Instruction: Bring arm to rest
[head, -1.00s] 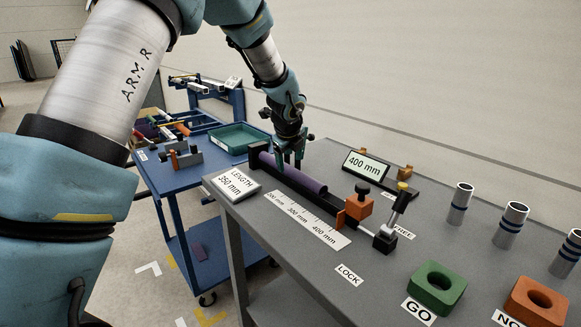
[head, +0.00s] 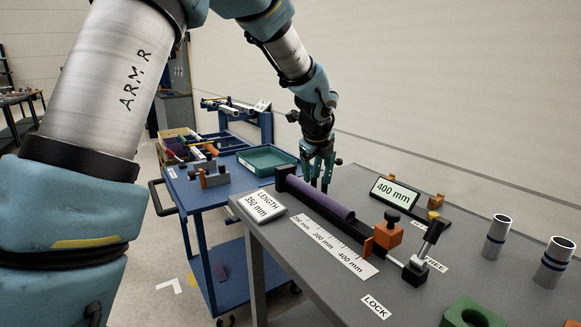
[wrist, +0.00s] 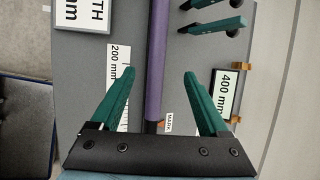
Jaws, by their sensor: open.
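My gripper (head: 318,180) is open and empty, pointing down near the far part of the measuring fixture. A purple tube (head: 322,199) lies in the black fixture's trough (head: 352,232). In the wrist view, the purple tube (wrist: 155,60) runs between my spread green fingers (wrist: 155,80); the fingers stand apart from it on both sides. The exact height of the fingers above the tube cannot be told. My arm is stretched out over the tables.
The grey table holds a LENGTH 350 mm sign (head: 262,205), a 400 mm display (head: 395,193), a scale strip (head: 325,243), an orange stop block (head: 388,236), a lever (head: 430,240), metal tubes (head: 497,236) and a green block (head: 472,315). A blue cart (head: 215,195) with a green tray (head: 268,158) stands at left.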

